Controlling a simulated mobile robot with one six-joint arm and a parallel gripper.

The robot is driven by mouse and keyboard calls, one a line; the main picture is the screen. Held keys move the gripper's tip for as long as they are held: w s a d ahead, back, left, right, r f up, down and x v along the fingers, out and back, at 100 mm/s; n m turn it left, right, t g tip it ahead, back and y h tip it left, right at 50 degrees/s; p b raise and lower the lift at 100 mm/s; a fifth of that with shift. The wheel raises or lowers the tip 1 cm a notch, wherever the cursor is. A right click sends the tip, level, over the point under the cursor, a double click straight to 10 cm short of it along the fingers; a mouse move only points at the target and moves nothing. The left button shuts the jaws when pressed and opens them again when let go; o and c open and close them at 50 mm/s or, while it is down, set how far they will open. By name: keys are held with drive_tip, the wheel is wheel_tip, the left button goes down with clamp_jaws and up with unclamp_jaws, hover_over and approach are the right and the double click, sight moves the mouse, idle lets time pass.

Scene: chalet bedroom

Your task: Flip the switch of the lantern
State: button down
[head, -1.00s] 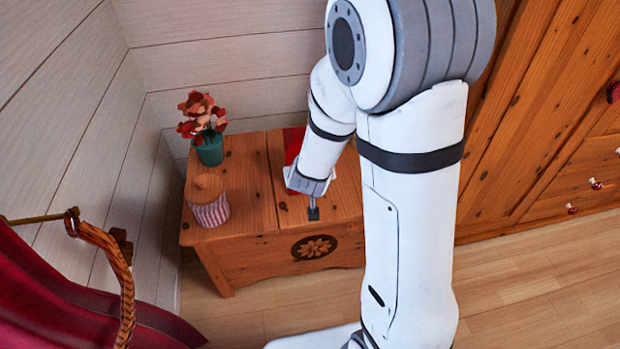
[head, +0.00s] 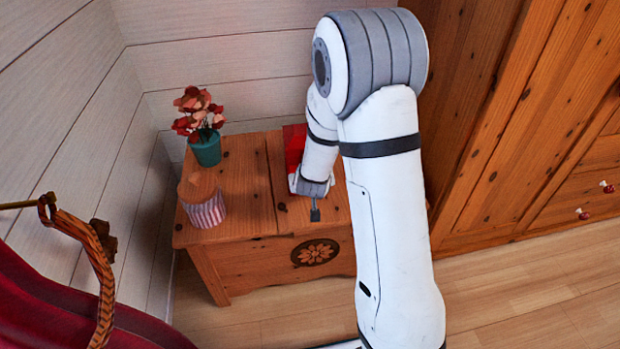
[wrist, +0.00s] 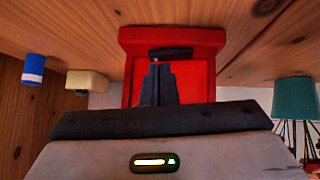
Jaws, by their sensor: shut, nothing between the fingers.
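The red lantern (head: 293,143) stands on the wooden chest (head: 240,195), mostly hidden behind my arm in the head view. In the wrist view, which looks upside down, the lantern (wrist: 197,80) is a red box shape with a dark bar (wrist: 172,53) across its face. I cannot tell whether that bar is a handle or the switch. My gripper (head: 315,214) is above the front part of the chest, shut and empty. In the wrist view its dark fingers (wrist: 158,72) point at the lantern's face, close below the bar in the picture; contact cannot be told.
A teal pot with red flowers (head: 206,150) and a striped jar with a wooden lid (head: 203,203) stand on the chest's left side. A wooden cabinet (head: 480,150) rises at the right. Red cloth (head: 70,310) is at the lower left. Floor is clear in front.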

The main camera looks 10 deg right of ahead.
drive_tip(key=shift+d+f, duration=0.1)
drive_tip(key=shift+f, duration=0.15)
idle(0.3)
drive_tip(key=shift+s, duration=0.1)
drive_tip(key=shift+a+r+p, duration=0.1)
drive_tip(key=shift+a+p, duration=0.4)
drive_tip(key=shift+a, duration=0.3)
drive_tip(key=shift+r, duration=0.1)
drive_tip(key=shift+r+p, duration=0.35)
drive_tip(key=shift+p, duration=0.05)
wheel_tip(320, 180, up, 4)
drive_tip(key=p, duration=0.3)
drive_tip(key=shift+f, duration=0.2)
drive_tip(key=p+v, duration=0.3)
drive_tip(key=v, duration=0.6)
drive_tip(key=shift+s+p, duration=0.3)
drive_tip(key=shift+s, duration=0.05)
